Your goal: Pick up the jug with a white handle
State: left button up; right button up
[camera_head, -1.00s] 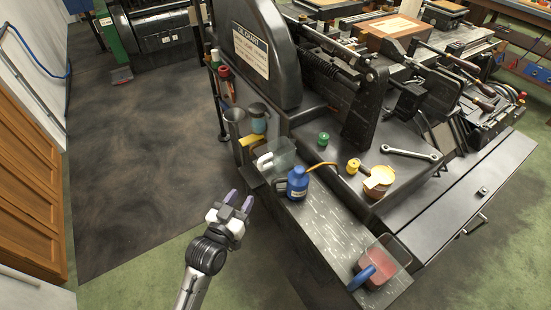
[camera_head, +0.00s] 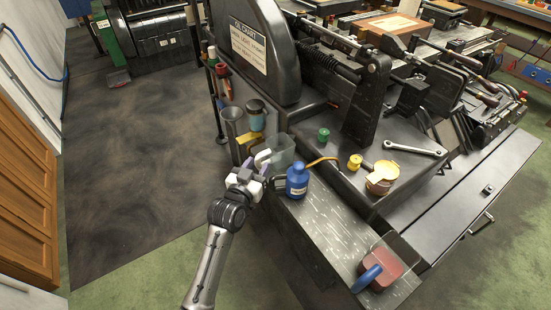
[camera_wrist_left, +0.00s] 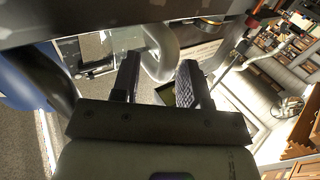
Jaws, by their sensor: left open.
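The jug (camera_head: 282,148) is a clear, see-through container with a white handle (camera_head: 262,158) on its left side. It stands at the far left end of the narrow bench in the head view. My left gripper (camera_head: 257,168) is open and right at the handle, at the bench's left edge. In the left wrist view the white handle (camera_wrist_left: 162,52) shows as a curved loop ahead of and between the two dark fingers (camera_wrist_left: 160,82). Whether the fingers touch it I cannot tell. My right gripper is not in view.
A blue bottle (camera_head: 297,180) stands close to the right of my gripper; its blue side (camera_wrist_left: 30,75) fills the left of the wrist view. A jug with a blue handle (camera_head: 367,278) and red contents stands at the bench's near end. The bench middle (camera_head: 325,225) is clear.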

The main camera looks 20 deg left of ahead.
pick_arm(q)
jog(key=shift+w+d, duration=0.15)
jog(key=shift+w, duration=0.9)
jog(key=shift+c, duration=0.2)
grip_shut()
